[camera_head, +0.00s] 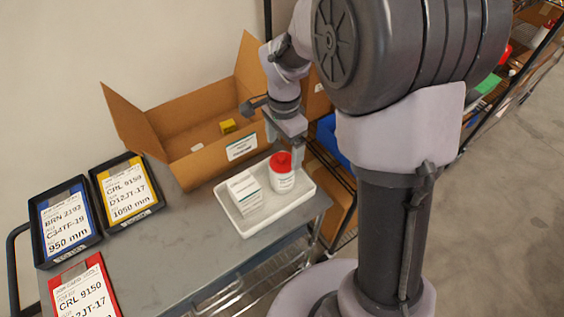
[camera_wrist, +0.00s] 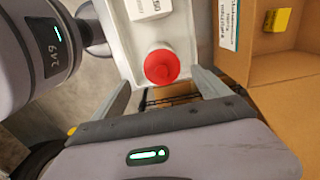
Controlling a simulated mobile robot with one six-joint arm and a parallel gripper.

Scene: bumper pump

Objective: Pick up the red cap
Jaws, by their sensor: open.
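The red cap (camera_head: 280,161) sits on top of a white bottle (camera_head: 282,181). The bottle stands upright at the right end of a white tray (camera_head: 246,230). In the wrist view the red cap (camera_wrist: 162,67) shows round from above, with the bottle mostly hidden beneath it. My gripper (camera_head: 284,146) is open above the tray, close to the cap. In the wrist view my gripper (camera_wrist: 161,78) has one finger towards each side of the cap, with gaps between. I cannot tell exactly how far the fingertips are above it.
A white box (camera_head: 244,191) stands left of the bottle in the tray. An open cardboard box (camera_head: 190,168) with a small yellow item (camera_head: 228,126) stands behind. Black bins with yellow (camera_head: 128,189) and blue (camera_head: 66,220) cards and a red-framed card (camera_head: 84,290) lie left. Bare cart top (camera_head: 165,245) lies between.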

